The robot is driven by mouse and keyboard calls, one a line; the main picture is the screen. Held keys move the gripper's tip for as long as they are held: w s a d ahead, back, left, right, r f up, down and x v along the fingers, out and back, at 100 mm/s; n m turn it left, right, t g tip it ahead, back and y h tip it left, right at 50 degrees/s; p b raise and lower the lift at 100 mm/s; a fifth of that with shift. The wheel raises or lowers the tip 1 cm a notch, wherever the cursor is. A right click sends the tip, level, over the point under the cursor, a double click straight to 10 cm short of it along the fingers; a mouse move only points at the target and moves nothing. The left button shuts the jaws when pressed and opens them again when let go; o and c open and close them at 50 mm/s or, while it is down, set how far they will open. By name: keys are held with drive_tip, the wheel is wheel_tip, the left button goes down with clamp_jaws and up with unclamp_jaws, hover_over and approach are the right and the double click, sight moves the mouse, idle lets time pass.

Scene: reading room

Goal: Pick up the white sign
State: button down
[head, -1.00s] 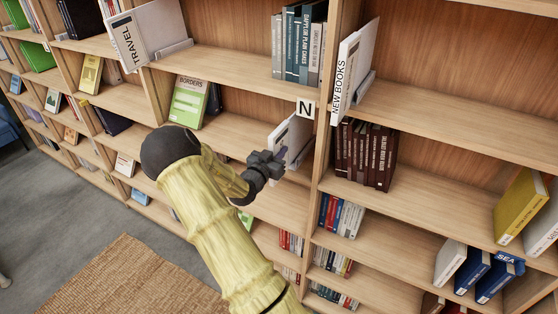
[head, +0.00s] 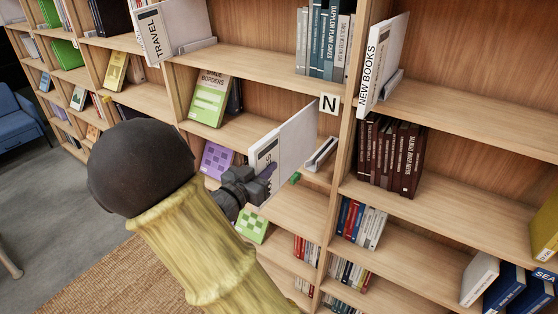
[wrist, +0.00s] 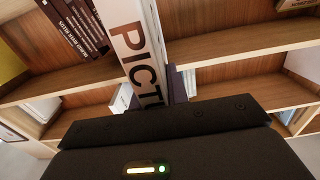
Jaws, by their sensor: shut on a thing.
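The white sign (head: 290,143) is a tall white panel with dark lettering on its narrow edge. In the wrist view the sign (wrist: 135,45) reads "PICT", with the rest hidden behind the dark gripper body. My gripper (head: 262,182) is shut on the sign's lower front part and holds it tilted in front of the bookcase. The fingertips are mostly hidden; one dark finger shows beside the sign in the wrist view (wrist: 178,84).
A white stand (head: 321,154) sits on the shelf just right of the sign. Another sign, "NEW BOOKS" (head: 368,75), juts out at right, and a "TRAVEL" sign (head: 155,36) at upper left. Dark books (head: 390,155) fill the neighbouring shelf.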

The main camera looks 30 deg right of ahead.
sight(257, 171)
drive_tip(key=shift+v, duration=0.95)
drive_tip(key=shift+r, duration=0.2)
drive_tip(key=shift+r+p, duration=0.25)
drive_tip(key=shift+p, duration=0.2)
drive_tip(key=shift+s+a, duration=0.15)
drive_tip(key=shift+a, duration=0.35)
drive_tip(key=p+v, duration=0.8)
drive_tip(key=v, duration=2.1)
drive_tip(key=shift+f, duration=0.1)
